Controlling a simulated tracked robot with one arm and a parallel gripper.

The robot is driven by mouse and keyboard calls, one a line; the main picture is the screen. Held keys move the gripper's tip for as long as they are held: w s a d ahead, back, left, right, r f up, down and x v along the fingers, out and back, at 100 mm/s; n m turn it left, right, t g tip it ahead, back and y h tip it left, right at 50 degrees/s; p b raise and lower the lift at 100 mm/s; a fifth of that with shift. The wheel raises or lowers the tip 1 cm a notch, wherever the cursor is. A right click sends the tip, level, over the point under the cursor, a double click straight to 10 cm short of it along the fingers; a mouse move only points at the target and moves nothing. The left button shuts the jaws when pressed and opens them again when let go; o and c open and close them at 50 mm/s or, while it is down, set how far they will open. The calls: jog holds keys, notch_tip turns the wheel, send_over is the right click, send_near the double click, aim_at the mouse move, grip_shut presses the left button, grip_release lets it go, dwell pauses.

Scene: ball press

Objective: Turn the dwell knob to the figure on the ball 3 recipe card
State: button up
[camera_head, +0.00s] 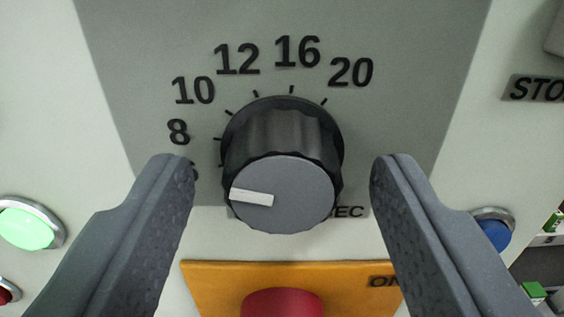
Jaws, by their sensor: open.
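The dwell knob (280,170) is black and ribbed with a grey face, in the middle of the head view. Its white pointer (251,197) points left and very slightly up, roughly in line with the 8 mark. The printed scale (237,59) shows 8, 10, 12, 16 and 20; a lower figure is mostly hidden behind my left finger. My gripper (282,168) is open, with one finger on each side of the knob and a visible gap on both sides. No recipe card is in view.
A green lit button (27,228) is at the left and a blue button (494,233) at the right. A red button (282,303) on an orange plate (215,280) is below the knob. A partly cut-off STOP label (535,89) is at upper right.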

jog(key=c, duration=1)
jog(key=shift+o, duration=0.2)
jog(key=shift+f+m+b, duration=0.15)
jog(key=shift+m+b, duration=0.85)
jog(key=shift+b, duration=0.15)
jog(key=m+b, duration=0.2)
jog(key=m, duration=0.1)
jog(key=shift+m+b, duration=0.3)
jog(key=o, duration=1)
jog(key=shift+c, duration=0.2)
